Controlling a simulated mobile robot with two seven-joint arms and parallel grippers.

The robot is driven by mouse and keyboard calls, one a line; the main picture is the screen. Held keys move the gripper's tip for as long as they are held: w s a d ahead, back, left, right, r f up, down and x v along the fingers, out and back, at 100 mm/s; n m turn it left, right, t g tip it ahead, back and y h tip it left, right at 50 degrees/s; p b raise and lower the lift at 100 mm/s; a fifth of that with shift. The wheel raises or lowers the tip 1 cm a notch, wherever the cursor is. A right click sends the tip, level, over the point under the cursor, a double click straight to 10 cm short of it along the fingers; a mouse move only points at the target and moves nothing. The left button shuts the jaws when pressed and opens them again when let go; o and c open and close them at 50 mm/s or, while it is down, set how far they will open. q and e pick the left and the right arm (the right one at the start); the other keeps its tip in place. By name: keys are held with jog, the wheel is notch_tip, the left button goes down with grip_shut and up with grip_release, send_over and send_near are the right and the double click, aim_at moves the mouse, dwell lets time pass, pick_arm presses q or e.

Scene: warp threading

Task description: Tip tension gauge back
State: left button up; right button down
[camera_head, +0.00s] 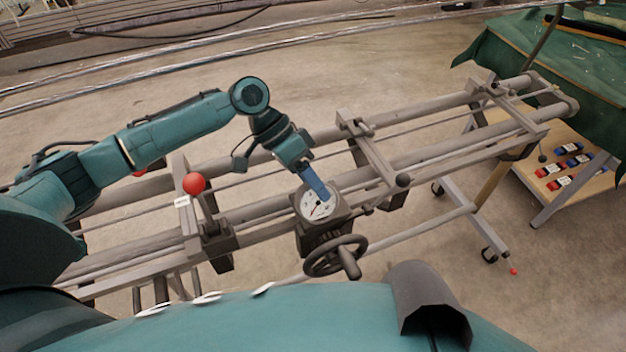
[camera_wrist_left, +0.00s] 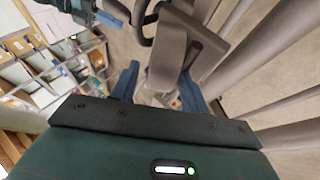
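The tension gauge (camera_head: 313,207) has a round white dial with a dark needle on a dark grey housing. It sits on the front rail of the loom frame, above a dark handwheel (camera_head: 336,256). My left gripper (camera_head: 325,194) reaches down over the gauge, one blue finger showing across the dial's upper right. In the left wrist view the two blue fingers stand apart, with a grey part (camera_wrist_left: 168,58) between them. A gap shows beside the left finger; contact cannot be told.
A lever with a red ball knob (camera_head: 194,183) stands left of the gauge. A dark knob (camera_head: 403,180) is to the right. Long rails (camera_head: 450,150) and cross brackets run across the frame. A low shelf (camera_head: 570,195) with red and blue blocks is at far right.

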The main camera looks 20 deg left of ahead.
pick_arm(q)
jog(key=c, duration=0.8)
jog(key=shift+w+a+g+h+p, duration=0.15)
jog(key=shift+w+g+h+p, duration=0.15)
jog(key=shift+g+h, duration=0.1)
jog(key=shift+w+a+f+n+g+h+b, duration=0.15)
jog(key=shift+w+n+g+h+b, duration=0.15)
jog(key=shift+g+h, duration=0.2)
jog(key=shift+w+a+f+n+g+h+b, duration=0.1)
jog(key=shift+a+n+g+h+b, duration=0.1)
jog(key=shift+g+h+b, duration=0.25)
jog(key=shift+h, duration=0.25)
jog(key=shift+a+r+g, duration=0.1)
jog(key=shift+r+g, duration=0.1)
jog(key=shift+g, duration=0.05)
pick_arm(e)
jog(key=shift+a, duration=0.25)
pick_arm(q)
jog(key=o, duration=0.9)
jog(key=shift+o, duration=0.2)
pick_arm(e)
jog(key=shift+f, duration=0.15)
pick_arm(q)
jog(key=shift+w, duration=0.1)
pick_arm(e)
jog(key=shift+f, duration=0.1)
